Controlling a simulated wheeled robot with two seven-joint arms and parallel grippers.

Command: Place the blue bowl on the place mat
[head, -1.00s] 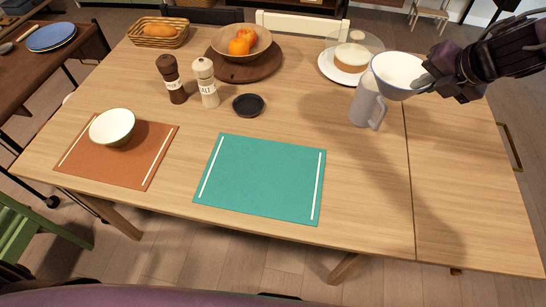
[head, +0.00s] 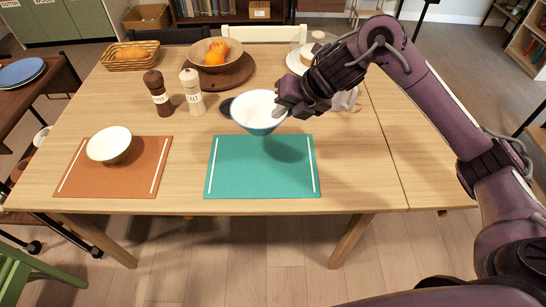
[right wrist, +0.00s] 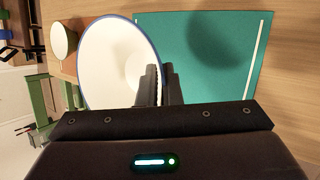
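The blue bowl (head: 258,122), white inside with a blue rim, is held in the air over the far edge of the teal place mat (head: 262,178). My right gripper (head: 284,104) is shut on the bowl's right rim. In the right wrist view the bowl (right wrist: 112,62) lies between the fingers (right wrist: 162,84), and the teal mat (right wrist: 185,60) shows beyond it with a dark shadow on it. The mat is bare. My left gripper is not in view.
An orange mat (head: 130,180) at left carries a pale green-rimmed bowl (head: 109,145). A pitcher (head: 346,99) is partly hidden by my arm.

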